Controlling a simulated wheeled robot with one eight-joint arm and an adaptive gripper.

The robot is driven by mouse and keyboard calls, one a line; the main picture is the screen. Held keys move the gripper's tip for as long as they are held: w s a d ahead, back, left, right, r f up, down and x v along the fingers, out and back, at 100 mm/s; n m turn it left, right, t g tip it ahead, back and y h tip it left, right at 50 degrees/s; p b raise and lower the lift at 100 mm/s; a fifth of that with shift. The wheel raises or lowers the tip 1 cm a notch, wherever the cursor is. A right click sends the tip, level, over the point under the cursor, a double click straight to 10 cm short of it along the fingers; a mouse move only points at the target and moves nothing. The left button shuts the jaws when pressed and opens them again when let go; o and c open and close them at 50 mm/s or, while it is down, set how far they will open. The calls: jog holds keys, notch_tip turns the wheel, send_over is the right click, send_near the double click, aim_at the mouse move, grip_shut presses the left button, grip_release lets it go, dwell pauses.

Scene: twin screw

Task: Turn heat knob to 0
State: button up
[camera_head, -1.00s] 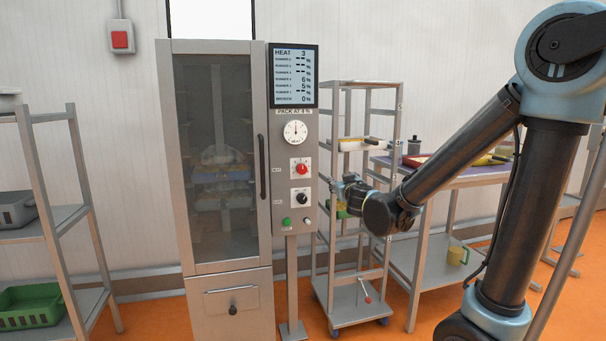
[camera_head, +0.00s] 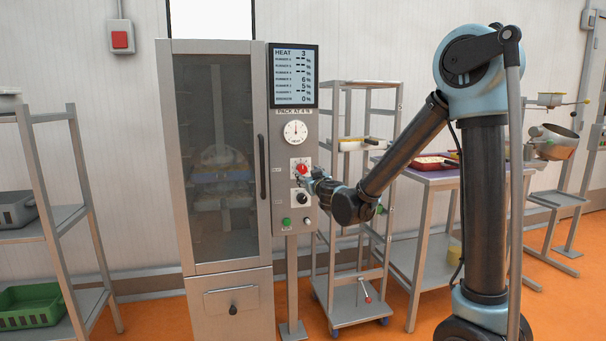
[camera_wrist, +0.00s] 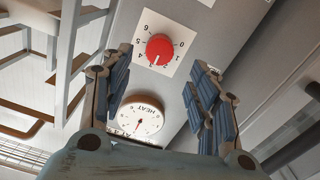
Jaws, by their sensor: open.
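The red heat knob (camera_head: 301,170) sits on a white scale plate on the control panel, below the round dial. In the wrist view the red knob (camera_wrist: 159,48) shows with numbers around it. Its white pointer mark is toward the lower left in that picture. The display (camera_head: 293,76) reads HEAT 3. My gripper (camera_head: 305,181) is at the panel, just in front of and below the red knob in the head view. In the wrist view my gripper (camera_wrist: 161,62) is open, its blue-padded fingers on either side of the knob, apart from it. Nothing is held.
A black knob (camera_head: 301,198) and a green button (camera_head: 286,222) are lower on the panel. The white heat dial (camera_head: 295,131) is above. The glass-door cabinet (camera_head: 218,160) stands left, its handle near the panel. A wheeled rack (camera_head: 362,300) stands right.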

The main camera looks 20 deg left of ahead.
aim_at(302, 170)
jog(key=x, duration=0.8)
jog(key=c, duration=1.1)
jog(key=shift+o, duration=0.2)
jog(key=shift+a, duration=0.15)
